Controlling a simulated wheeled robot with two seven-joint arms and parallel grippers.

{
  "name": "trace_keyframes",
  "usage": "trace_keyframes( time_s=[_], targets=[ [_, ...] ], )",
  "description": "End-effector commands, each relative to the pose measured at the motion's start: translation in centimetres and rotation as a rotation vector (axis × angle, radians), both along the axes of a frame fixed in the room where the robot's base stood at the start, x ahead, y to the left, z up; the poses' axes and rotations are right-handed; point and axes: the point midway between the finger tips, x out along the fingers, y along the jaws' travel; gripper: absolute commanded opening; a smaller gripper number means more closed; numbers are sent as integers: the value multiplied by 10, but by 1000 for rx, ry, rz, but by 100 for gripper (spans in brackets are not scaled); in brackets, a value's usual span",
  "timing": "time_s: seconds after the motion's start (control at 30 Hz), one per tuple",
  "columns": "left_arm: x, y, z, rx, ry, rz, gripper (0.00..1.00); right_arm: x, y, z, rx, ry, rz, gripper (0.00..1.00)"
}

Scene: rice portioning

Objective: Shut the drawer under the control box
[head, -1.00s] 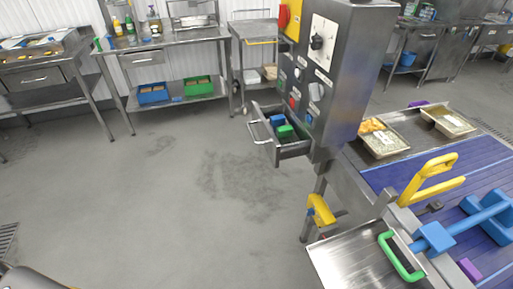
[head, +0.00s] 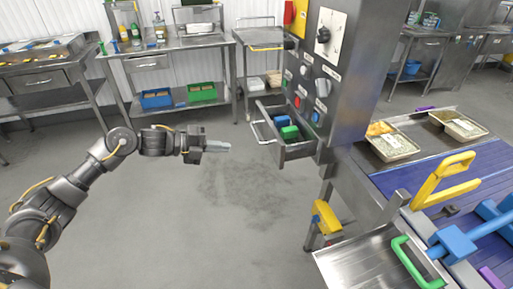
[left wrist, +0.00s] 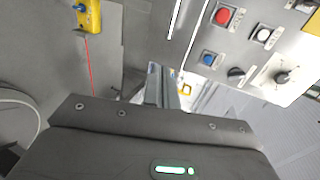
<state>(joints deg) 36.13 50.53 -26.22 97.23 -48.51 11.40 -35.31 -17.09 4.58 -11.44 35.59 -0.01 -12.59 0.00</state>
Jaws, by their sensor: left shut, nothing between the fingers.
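The grey control box (head: 343,70) stands right of centre in the head view, with knobs and buttons on its face. Under it, the steel drawer (head: 297,151) is pulled out to the left, its bar handle (head: 258,131) at the front. Blue and green items (head: 287,130) lie inside it. My left gripper (head: 228,147) is shut and empty, a short gap left of the handle, pointing right toward it. In the left wrist view its closed fingers (left wrist: 162,88) point toward the box's button panel (left wrist: 262,45). My right gripper is not in view.
A conveyor with a blue belt (head: 420,173) and two food trays (head: 393,146) is at the right. A steel chute with a green handle (head: 411,262) is at the lower right. Steel tables (head: 170,52) line the back. The floor left of the drawer is open.

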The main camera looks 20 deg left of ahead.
Motion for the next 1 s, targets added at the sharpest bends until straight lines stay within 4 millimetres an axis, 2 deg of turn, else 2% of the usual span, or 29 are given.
trace_keyframes(
  time_s=[0.17, 0.6, 0.7, 1.0],
  targets=[
    [9, -14, -2, -5, 1, 1, 0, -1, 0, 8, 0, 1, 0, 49],
    [54, -84, -27, -6, 2, 3, 0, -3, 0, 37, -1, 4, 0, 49],
    [62, -97, -26, -5, 2, 5, 0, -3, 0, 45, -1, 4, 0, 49],
    [73, -113, -29, -4, 2, 4, 0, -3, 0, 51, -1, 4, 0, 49]
  ],
)
